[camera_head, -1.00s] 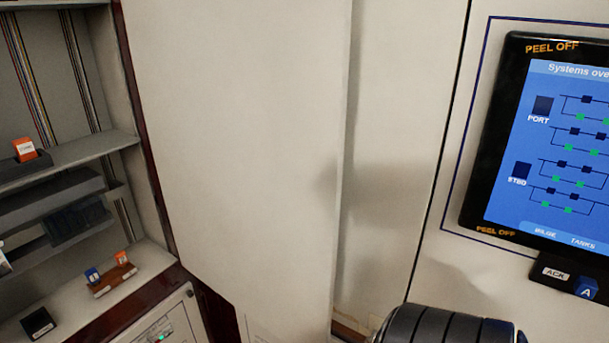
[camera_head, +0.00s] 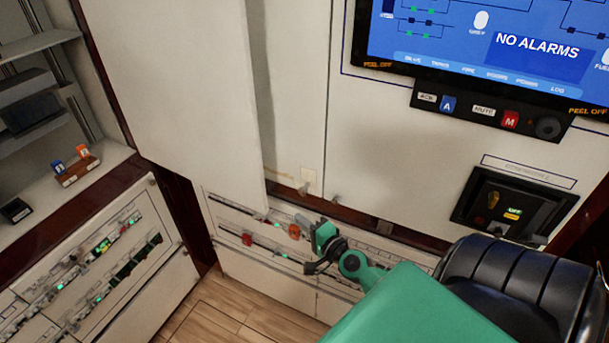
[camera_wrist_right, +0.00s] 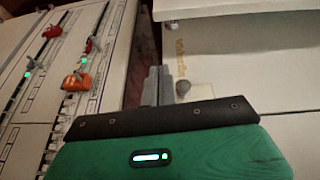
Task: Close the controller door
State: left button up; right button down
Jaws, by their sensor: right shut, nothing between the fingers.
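The controller door, as far as I can tell, is the tall cream panel (camera_head: 180,85) in the head view. It stands out from the wall, with its free edge toward the cabinet front. My right gripper (camera_head: 318,243) is below and to the right of the door's lower corner, apart from it, in front of the lower breaker panel. My left gripper is out of view.
Breaker rows with red and orange handles (camera_wrist_right: 77,82) line the lower panel. A screen (camera_head: 500,40) reading "NO ALARMS" is on the wall at upper right, above a button strip (camera_head: 490,108). A shelf (camera_head: 105,165) with small blocks is at left. Wooden floor (camera_head: 215,305) shows below.

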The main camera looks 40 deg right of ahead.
jog(key=w+a+r+p, duration=0.2)
jog(key=w+a+p, duration=0.1)
jog(key=w, duration=0.5)
jog(key=shift+m, duration=0.4)
jog(key=shift+a+r, duration=0.15)
dwell(0.3)
